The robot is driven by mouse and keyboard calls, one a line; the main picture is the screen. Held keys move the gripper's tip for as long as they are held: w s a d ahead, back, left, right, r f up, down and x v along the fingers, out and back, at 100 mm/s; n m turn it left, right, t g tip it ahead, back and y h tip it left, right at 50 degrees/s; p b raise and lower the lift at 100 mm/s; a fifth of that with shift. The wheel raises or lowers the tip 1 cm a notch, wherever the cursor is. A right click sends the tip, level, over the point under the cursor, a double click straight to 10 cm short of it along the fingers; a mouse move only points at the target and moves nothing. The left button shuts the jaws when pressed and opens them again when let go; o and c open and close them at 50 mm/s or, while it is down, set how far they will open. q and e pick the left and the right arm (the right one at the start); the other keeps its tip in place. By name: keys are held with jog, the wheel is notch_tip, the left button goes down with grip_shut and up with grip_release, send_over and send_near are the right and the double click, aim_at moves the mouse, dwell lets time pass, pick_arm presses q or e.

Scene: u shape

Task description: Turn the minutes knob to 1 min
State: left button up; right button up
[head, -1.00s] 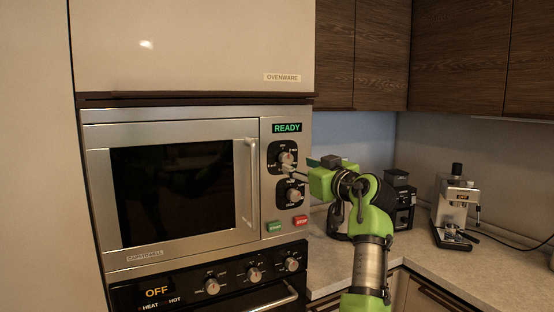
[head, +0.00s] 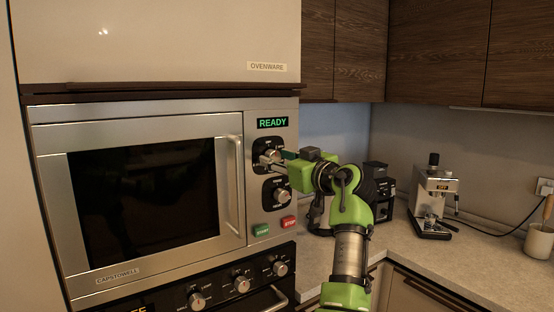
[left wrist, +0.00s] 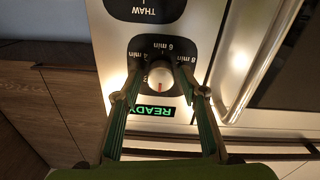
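The minutes knob (head: 268,157) is the upper round knob on the microwave's right panel, under the green READY display (head: 272,123). In the left wrist view, upside down, the knob (left wrist: 160,77) is silver with a red mark on the side facing the display. Labels 4, 6 and 8 min show around it on a black plate. My left gripper (head: 281,158) is at this knob. Its two fingers (left wrist: 160,80) stand on either side of the knob, apart, with what look like narrow gaps. My right gripper is not in view.
A second knob (head: 280,194) with a THAW label sits below. Green START (head: 261,230) and red STOP (head: 289,222) buttons are lower on the panel. The microwave door handle (head: 233,185) stands out left of the panel. A coffee machine (head: 434,200) stands on the counter.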

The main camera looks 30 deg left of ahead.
pick_arm(q)
jog(key=c, duration=0.7)
jog(key=shift+c, duration=0.2)
jog(key=shift+m, duration=0.3)
jog(key=m+p, duration=0.1)
jog(key=m, duration=0.2)
jog(key=shift+a+r, duration=0.1)
jog(key=shift+r, duration=0.05)
jog(key=shift+m+p, duration=0.35)
jog(key=shift+m, duration=0.85)
